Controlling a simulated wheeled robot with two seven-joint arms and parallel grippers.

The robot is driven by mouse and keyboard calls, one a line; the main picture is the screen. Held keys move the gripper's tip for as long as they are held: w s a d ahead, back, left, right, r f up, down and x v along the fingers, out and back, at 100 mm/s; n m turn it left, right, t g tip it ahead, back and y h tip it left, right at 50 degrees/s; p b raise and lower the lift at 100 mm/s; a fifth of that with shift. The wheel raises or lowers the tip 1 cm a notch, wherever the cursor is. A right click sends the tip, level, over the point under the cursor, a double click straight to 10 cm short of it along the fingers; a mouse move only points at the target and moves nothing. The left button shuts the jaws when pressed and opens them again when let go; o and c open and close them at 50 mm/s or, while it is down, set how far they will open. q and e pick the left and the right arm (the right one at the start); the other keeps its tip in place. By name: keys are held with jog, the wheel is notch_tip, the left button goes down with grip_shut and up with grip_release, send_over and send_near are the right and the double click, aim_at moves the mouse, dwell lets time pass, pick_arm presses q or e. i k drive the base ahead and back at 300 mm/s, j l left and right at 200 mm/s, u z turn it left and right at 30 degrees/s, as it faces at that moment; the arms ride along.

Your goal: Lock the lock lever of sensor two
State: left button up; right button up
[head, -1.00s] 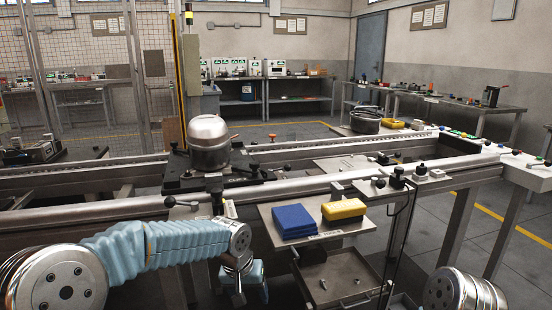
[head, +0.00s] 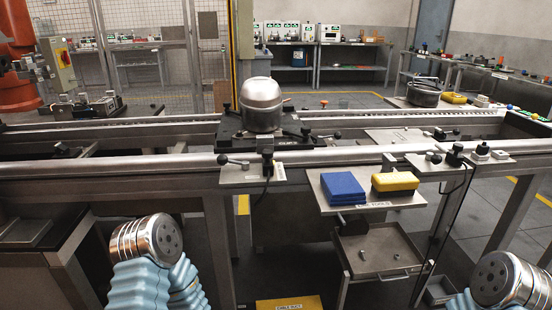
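A sensor bracket (head: 252,175) is fixed on the front rail below the silver compressor (head: 262,108). A small dark sensor block (head: 266,146) stands on it, and a lever with a black knob (head: 223,160) points left from it. A second sensor unit (head: 455,155) sits on the rail further right, with a black-knobbed lever (head: 433,157) on its left. I cannot read which one is sensor two, nor tell whether either lever is locked. Both grippers are out of view; only folded arm parts show at the bottom left and bottom right.
A shelf below the rail holds blue pads (head: 343,187) and a yellow block (head: 394,181). An open drawer (head: 380,250) with small parts hangs beneath it. A yellow labelled plate (head: 289,304) lies at the bottom. Cables hang from both sensor units.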

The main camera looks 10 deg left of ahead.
aim_at(222, 160)
jog(key=k+j+z, duration=0.2)
jog(key=j, duration=0.25)
jog(key=j+z, duration=0.25)
jog(key=j, duration=0.2)
jog(key=k+j+z, duration=0.2)
jog(key=j, duration=0.2)
jog(key=k+j+z, duration=0.25)
jog(key=j, duration=0.15)
jog(key=k+j+z, duration=0.2)
jog(key=j, duration=0.15)
jog(key=i+j, duration=0.05)
jog(key=i, duration=0.05)
